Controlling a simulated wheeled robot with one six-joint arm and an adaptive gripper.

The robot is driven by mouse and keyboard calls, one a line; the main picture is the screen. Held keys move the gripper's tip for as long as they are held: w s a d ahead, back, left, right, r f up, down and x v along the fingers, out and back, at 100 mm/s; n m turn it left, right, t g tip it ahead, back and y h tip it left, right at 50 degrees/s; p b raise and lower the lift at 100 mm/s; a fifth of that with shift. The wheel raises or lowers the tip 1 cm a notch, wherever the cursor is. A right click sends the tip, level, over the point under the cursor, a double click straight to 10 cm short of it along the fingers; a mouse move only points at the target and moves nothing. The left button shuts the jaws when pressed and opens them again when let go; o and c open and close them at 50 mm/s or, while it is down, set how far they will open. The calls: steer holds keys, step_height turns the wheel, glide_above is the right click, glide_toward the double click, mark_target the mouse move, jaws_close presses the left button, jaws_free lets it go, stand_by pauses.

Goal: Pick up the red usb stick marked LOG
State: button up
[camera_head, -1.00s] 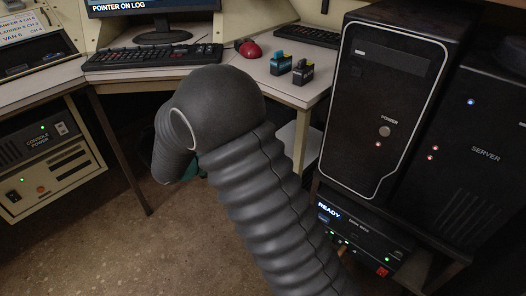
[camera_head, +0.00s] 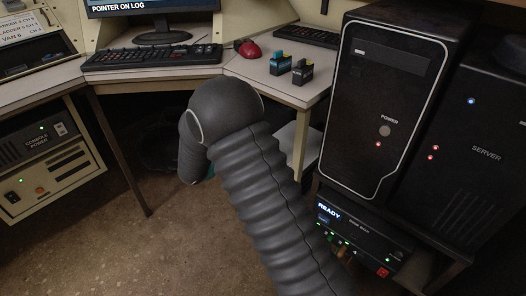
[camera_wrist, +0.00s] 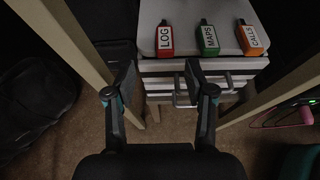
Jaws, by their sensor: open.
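The red usb stick marked LOG (camera_wrist: 165,39) lies on the pale top of a drawer unit (camera_wrist: 187,50) in the wrist view. It is the left one of three sticks, with its label facing up and its dark plug end pointing away. My gripper (camera_wrist: 160,78) is open and empty, its two fingers spread just short of the unit's front edge. The LOG stick is beyond the fingers, about in line with the gap between them. In the head view my arm covers the gripper and the sticks do not show.
A green stick marked MAPS (camera_wrist: 208,40) and an orange stick marked CALLS (camera_wrist: 251,40) lie right of the LOG stick. Desk legs (camera_wrist: 72,42) slant down at both sides of the wrist view. A server (camera_head: 472,150) and a PC tower (camera_head: 385,110) stand right of my arm.

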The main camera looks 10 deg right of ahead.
steer(key=x, duration=0.4)
steer(key=shift+s+d, duration=0.1)
steer(key=shift+d, duration=0.4)
steer(key=c, duration=0.9)
